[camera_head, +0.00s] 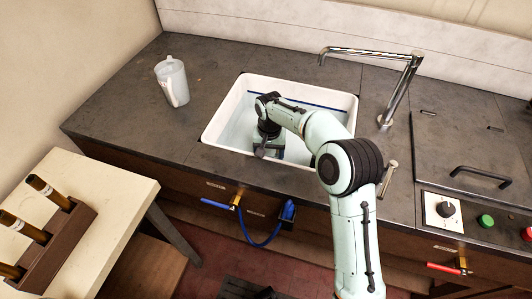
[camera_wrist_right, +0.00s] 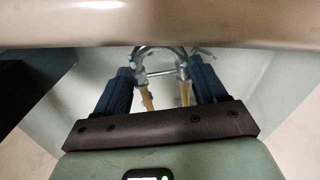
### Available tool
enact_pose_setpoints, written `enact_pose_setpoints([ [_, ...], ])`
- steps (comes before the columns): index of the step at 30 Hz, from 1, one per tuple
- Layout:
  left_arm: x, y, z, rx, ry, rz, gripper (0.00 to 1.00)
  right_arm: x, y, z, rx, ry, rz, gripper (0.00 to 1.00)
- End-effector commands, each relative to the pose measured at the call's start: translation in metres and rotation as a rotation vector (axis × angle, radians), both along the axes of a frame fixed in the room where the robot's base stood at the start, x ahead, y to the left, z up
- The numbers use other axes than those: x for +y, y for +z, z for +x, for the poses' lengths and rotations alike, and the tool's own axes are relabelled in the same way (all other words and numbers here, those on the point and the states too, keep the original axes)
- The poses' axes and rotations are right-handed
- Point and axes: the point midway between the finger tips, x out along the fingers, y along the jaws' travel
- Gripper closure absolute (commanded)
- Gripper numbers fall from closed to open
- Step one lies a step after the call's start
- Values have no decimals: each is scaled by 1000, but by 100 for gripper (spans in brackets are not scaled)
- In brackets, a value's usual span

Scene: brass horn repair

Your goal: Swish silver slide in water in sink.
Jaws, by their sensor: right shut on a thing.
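The sink (camera_head: 222,103) is a white basin set in the dark counter, with a pale bluish-grey surface inside and a blue line along its wall. My right arm reaches over the front rim, and my right gripper (camera_head: 266,150) points down inside the basin. In the right wrist view, my right gripper (camera_wrist_right: 165,85) is shut on the silver slide (camera_wrist_right: 142,54), a U-shaped silver tube with yellowish legs between the dark fingers. How deep the slide sits in the water cannot be told. My left gripper is not in view.
A chrome faucet (camera_head: 403,88) stands behind the right of the sink. A translucent pitcher (camera_head: 172,82) stands on the counter at left. A pale table (camera_head: 112,190) with a brown rack (camera_head: 62,238) is at lower left. A blue hose (camera_head: 262,240) hangs under the counter front.

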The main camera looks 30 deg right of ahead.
Motion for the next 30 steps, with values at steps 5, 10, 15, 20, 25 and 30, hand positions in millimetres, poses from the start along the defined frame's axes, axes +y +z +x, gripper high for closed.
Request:
enact_pose_setpoints([
  [5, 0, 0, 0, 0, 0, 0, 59, -1, 0, -1, 0, 0, 0, 61],
  [10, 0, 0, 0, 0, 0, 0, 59, 0, 0, 0, 0, 0, 0, 61],
  [15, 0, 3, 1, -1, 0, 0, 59, 2, 1, 3, 0, 0, 0, 61],
  [20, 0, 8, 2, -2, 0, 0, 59, 7, 1, 8, 0, 1, 0, 61],
  [25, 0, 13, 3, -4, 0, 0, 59, 11, 2, 13, -1, 2, 1, 61],
  [30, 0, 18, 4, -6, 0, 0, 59, 15, 1, 18, 0, 2, 0, 61],
])
